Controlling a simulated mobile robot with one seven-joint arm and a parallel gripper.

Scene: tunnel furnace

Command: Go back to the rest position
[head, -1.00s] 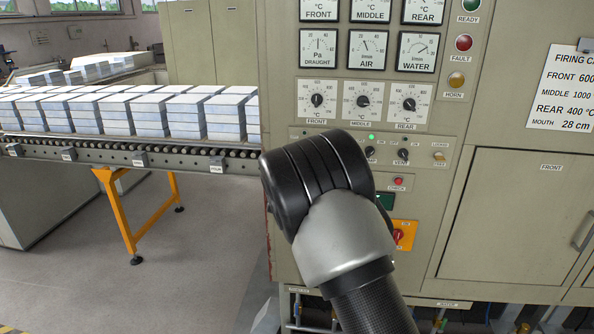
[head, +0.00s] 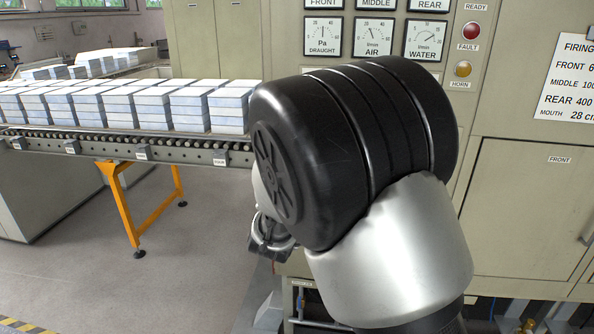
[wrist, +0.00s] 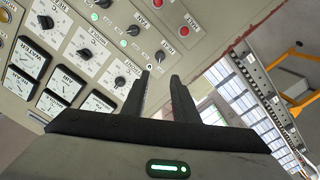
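My arm's large black joint and silver link fill the middle of the head view and hide part of the control panel. A part of my gripper (head: 268,240) shows below and left of that joint, in front of the panel's lower left. In the wrist view, the two dark fingers of my gripper (wrist: 161,75) stand apart with nothing between them. The control panel (wrist: 95,45) lies beyond the fingertips, with its dials, knobs and red and green lamps.
A roller conveyor (head: 185,152) on orange legs (head: 122,205) carries stacked pale slabs (head: 210,106) on the left. A cabinet door (head: 530,215) and a firing card (head: 570,90) are on the right. The grey floor (head: 80,260) is clear at lower left.

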